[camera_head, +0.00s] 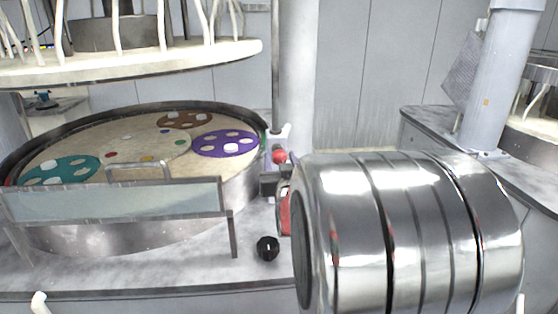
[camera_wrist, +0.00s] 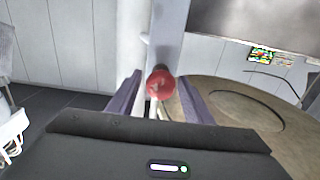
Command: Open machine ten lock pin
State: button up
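The lock pin shows as a round red knob (camera_head: 279,157) on a bracket beside the platen rim in the head view. In the wrist view the red knob (camera_wrist: 160,82) is near the middle, in front of a grey upright post. My gripper (camera_wrist: 159,84) is open, with one purple-grey finger on each side of the knob and a small gap visible on both sides. I cannot tell how deep the knob sits between the fingers. The pin's shaft is mostly hidden. In the head view my shiny arm covers the area just right of the bracket, and the gripper is not clearly seen.
A round platen (camera_head: 120,145) with teal, brown and purple carriers lies left of the knob. A clear guard panel (camera_head: 115,200) stands in front of it. A black knob (camera_head: 267,248) sits on the bench below. A grey post (camera_head: 297,80) rises behind. An upper plate (camera_head: 130,68) overhangs the platen.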

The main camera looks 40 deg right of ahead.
grip_shut()
dwell(0.3)
